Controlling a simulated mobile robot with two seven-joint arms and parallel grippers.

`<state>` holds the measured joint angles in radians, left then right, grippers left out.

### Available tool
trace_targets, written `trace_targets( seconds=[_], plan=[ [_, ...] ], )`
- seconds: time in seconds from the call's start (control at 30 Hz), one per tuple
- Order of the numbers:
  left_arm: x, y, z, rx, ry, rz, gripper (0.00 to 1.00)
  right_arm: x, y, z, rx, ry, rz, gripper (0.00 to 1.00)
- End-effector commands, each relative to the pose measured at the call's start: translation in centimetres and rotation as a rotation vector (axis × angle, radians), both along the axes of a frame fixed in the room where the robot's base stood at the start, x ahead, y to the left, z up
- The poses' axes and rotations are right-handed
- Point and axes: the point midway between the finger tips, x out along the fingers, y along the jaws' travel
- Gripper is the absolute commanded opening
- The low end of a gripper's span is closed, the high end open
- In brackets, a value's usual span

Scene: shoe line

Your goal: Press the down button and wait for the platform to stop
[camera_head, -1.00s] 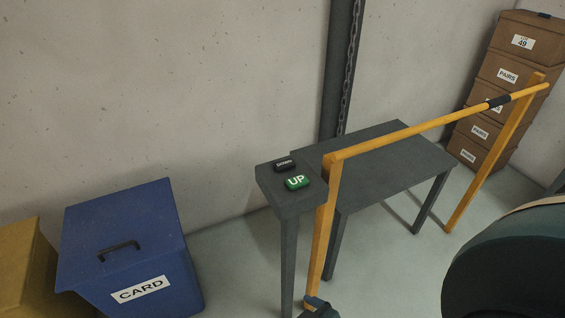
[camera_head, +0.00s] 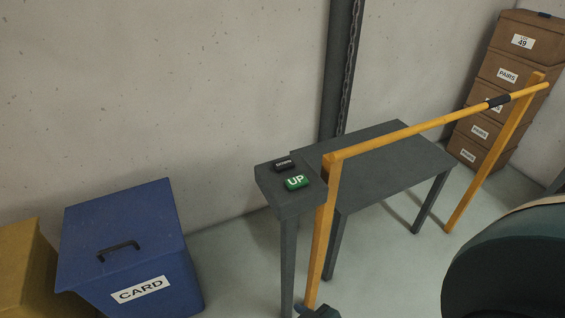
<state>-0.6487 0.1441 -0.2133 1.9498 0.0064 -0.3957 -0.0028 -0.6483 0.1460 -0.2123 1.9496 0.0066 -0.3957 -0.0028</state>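The black DOWN button (camera_head: 284,164) sits on a small grey stand, just behind the green UP button (camera_head: 297,182). Nothing touches either button. A grey flat top on legs (camera_head: 385,165), which may be the platform, stands right of the buttons behind a yellow rail. A small dark blue-grey part (camera_head: 318,312) shows at the bottom edge by the yellow post's foot. It may be the tip of one of my grippers, but its fingers cannot be made out. No other gripper part is seen.
A yellow rail (camera_head: 430,124) with posts runs in front of the grey top. A blue CARD bin (camera_head: 125,235) and a yellow box (camera_head: 22,265) stand at left. Brown boxes (camera_head: 515,70) are stacked at the back right. A large dark teal rounded part, likely mine, fills the lower right.

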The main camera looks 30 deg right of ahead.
Motion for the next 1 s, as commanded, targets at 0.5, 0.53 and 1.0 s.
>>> trace_targets(
  seconds=[0.5,0.53,1.0],
  plan=[
    [0.02,0.01,0.0,-0.001,0.0,0.001,1.0,-0.02,0.03,0.0,0.0,0.0,0.0,0.0],
    [0.02,0.01,0.0,-0.001,0.0,0.001,1.0,-0.02,0.03,0.0,0.0,0.0,0.0,0.0],
    [0.02,0.01,0.01,0.0,0.0,0.001,1.0,-0.02,0.09,0.01,0.002,0.001,0.0,0.0]
  ],
)
